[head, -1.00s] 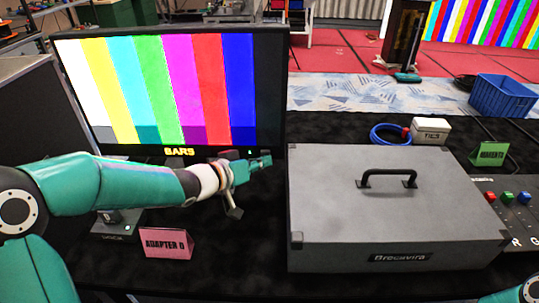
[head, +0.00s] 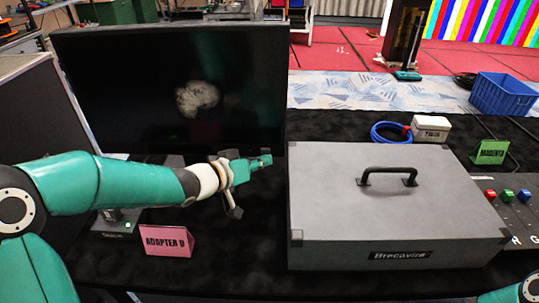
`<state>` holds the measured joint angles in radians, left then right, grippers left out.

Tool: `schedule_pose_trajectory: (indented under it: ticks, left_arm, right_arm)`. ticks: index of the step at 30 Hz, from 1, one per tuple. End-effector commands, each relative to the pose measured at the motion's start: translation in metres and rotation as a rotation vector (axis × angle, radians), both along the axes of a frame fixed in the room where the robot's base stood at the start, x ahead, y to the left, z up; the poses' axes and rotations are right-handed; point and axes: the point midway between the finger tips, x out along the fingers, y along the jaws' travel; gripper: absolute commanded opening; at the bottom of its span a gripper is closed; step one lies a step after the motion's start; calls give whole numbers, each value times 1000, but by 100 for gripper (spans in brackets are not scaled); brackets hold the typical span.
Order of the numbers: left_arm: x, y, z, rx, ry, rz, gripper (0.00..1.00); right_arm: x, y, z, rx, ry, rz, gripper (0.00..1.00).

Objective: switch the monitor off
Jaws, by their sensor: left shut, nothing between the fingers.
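The monitor (head: 120,75) stands at the back left of the table. Its screen is dark, with a faint greyish patch right of its middle. My left gripper (head: 266,158) is shut and empty, in front of the monitor's lower right edge; whether it touches the monitor cannot be told. My left arm hides part of the monitor's lower side. My right gripper is not in view; only a bit of my right arm shows at the bottom right corner.
A grey case (head: 330,200) with a black handle fills the table right of my left gripper. A pink sign (head: 167,241) reading ADAPTER stands below my left arm. A blue cable (head: 385,133), white box (head: 430,128), green sign (head: 490,152) and blue crate (head: 502,94) are farther right.

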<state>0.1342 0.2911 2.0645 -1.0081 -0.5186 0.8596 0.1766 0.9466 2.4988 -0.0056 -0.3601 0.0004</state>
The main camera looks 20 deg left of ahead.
Motion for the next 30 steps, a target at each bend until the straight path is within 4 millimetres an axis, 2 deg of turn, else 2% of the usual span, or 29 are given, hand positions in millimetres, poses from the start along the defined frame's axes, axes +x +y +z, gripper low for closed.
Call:
schedule_pose_trajectory:
  ticks: [14, 30]
  left_arm:
    - [-7, -2, 0, 0, -1, -1, 0]
    - [-55, -16, -1, 0, -2, -1, 0]
  right_arm:
    - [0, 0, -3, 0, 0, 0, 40]
    - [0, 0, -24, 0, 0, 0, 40]
